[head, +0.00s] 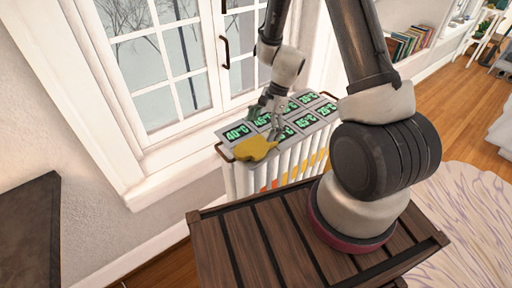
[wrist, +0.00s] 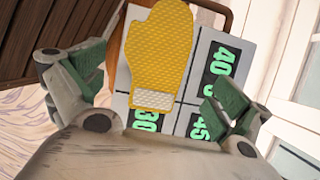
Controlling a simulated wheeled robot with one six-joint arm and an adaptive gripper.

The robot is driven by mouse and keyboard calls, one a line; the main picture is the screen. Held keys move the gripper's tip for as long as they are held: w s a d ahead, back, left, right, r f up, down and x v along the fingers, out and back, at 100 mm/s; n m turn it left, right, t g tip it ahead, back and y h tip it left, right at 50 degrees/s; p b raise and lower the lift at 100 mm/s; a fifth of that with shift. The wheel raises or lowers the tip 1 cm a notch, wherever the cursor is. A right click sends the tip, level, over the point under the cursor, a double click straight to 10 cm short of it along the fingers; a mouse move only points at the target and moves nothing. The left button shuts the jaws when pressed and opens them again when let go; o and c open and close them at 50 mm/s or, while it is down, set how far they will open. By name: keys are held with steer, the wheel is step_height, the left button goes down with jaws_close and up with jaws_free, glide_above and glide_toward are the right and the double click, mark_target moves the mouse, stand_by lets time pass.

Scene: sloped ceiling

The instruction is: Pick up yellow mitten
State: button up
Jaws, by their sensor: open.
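The yellow mitten (head: 255,148) lies flat on the near left end of the radiator's top panel in the head view. In the wrist view the mitten (wrist: 158,48) shows a quilted surface and a pale cuff pointing toward my gripper. My gripper (wrist: 152,98) is open, with green-padded fingers spread on either side of the cuff and nothing between them touching the mitten that I can see. In the head view my gripper (head: 272,122) is over the panel, just behind the mitten.
The radiator top (head: 297,122) carries a grid of green temperature displays. A window (head: 170,55) stands behind it. My slatted wooden base is close in front. A dark brown surface (head: 25,225) is at the far left, and a bookshelf (head: 408,42) is at the back right.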

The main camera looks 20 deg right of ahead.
mark_target(254, 147)
steer(key=x, duration=0.4)
steer(key=a+x, duration=0.1)
steer(key=x, duration=0.2)
steer(key=shift+s+r, duration=0.2)
steer(key=shift+s, duration=0.2)
steer(key=c, duration=0.9)
